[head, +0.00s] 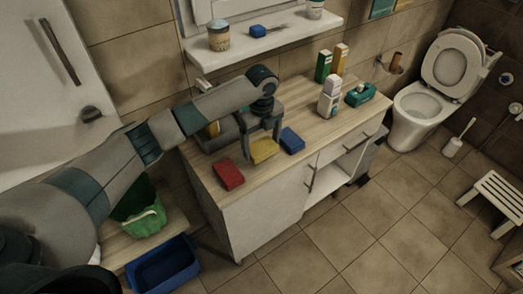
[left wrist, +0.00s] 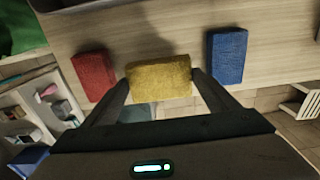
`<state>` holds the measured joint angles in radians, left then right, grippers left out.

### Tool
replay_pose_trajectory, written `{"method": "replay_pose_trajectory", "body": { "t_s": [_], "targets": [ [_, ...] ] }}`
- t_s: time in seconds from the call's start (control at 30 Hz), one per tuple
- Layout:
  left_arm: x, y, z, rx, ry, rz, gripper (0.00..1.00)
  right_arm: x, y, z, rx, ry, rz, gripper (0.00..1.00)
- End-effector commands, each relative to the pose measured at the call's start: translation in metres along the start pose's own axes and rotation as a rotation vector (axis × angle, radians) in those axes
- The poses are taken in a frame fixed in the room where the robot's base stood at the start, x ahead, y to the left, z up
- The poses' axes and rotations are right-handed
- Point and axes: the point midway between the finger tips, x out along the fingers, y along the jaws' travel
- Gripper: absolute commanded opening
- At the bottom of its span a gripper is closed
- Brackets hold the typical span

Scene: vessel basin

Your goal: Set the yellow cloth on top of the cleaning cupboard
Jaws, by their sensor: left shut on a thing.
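The yellow cloth (head: 264,151) is a folded block between the fingers of my left gripper (head: 263,136), over the wooden top (head: 255,180) of a low white cupboard. In the left wrist view the yellow cloth (left wrist: 158,80) sits between both fingertips, which are shut on it. Whether it touches the wooden top I cannot tell. Which furniture is the cleaning cupboard is not marked. A red cloth (head: 228,174) and a blue cloth (head: 292,140) lie on the top, on either side of the yellow one. My right gripper is not in view.
White bottles (head: 329,98), green and orange boxes (head: 323,66) and a teal container (head: 360,94) stand toward the top's right end. A white wall shelf (head: 270,38) hangs above. A green bucket (head: 140,215) and a blue bin (head: 163,266) are at lower left. The right-hand floor is mostly clear.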

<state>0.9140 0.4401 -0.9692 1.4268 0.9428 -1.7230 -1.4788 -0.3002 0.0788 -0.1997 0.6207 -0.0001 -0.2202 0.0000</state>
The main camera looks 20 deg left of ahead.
Motion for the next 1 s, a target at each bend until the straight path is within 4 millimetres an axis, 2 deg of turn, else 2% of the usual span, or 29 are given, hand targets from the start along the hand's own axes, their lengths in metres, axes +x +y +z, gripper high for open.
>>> {"method": "replay_pose_trajectory", "body": {
  "t_s": [0.17, 0.43, 0.83, 0.87, 0.9, 0.93, 1.0],
  "targets": [
    [0.009, 0.0, -0.001, 0.0, 0.003, 0.003, 0.59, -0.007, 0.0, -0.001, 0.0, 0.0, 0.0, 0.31],
    [0.037, 0.0, 0.0, 0.0, 0.0, 0.001, 0.59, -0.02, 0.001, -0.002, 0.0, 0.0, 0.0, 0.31],
    [0.043, 0.0, 0.0, 0.0, -0.001, 0.0, 0.59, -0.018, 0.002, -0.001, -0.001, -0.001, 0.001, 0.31],
    [0.043, 0.0, 0.0, 0.0, -0.001, 0.0, 0.83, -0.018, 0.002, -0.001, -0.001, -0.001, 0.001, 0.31],
    [0.042, 0.0, 0.0, 0.0, -0.001, 0.0, 0.92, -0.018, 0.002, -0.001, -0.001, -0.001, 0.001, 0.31],
    [0.042, 0.0, 0.0, 0.0, -0.001, 0.0, 0.99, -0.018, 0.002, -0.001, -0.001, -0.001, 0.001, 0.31],
    [0.042, 0.0, 0.0, 0.001, -0.001, 0.0, 0.99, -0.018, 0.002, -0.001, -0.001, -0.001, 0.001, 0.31]
  ]
}}
